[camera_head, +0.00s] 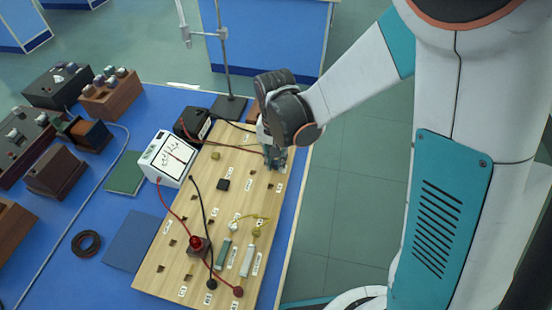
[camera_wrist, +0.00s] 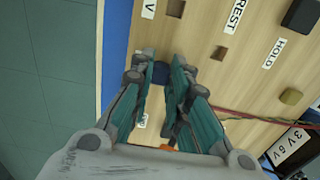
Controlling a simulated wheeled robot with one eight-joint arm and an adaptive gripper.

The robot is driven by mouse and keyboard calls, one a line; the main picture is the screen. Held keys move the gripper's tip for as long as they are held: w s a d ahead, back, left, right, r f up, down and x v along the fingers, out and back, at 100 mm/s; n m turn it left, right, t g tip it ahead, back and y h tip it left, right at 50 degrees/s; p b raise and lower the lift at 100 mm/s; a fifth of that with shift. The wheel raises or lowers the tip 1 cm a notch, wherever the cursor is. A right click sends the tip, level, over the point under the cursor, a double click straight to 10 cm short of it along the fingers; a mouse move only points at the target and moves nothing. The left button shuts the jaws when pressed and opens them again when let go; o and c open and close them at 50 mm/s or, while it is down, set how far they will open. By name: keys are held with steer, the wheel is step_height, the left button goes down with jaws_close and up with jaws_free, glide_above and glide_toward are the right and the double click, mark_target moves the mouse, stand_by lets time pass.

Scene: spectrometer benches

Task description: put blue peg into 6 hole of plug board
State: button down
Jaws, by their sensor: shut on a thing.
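The plug board (camera_head: 205,230) is a long pale wooden panel with square holes, small labels, pegs and leads, lying on the blue bench. My gripper (camera_head: 274,160) is over its far right part, fingers pointing down. In the wrist view my gripper (camera_wrist: 163,62) is closed on a small dark blue peg (camera_wrist: 160,73), seen between the fingertips. The peg is hidden by the fingers in the head view. I cannot tell whether it touches the board. A square hole (camera_wrist: 219,53) lies to the right of the fingers. No label reading only 6 is legible.
A white meter (camera_head: 168,158) stands at the board's left edge. A stand (camera_head: 229,105) rises behind. Wooden boxes (camera_head: 110,95) crowd the left. Floor is clear right of the bench.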

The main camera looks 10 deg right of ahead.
steer(key=c, duration=1.4)
jaws_free()
steer(key=shift+c, duration=0.2)
steer(key=shift+r, duration=3.75)
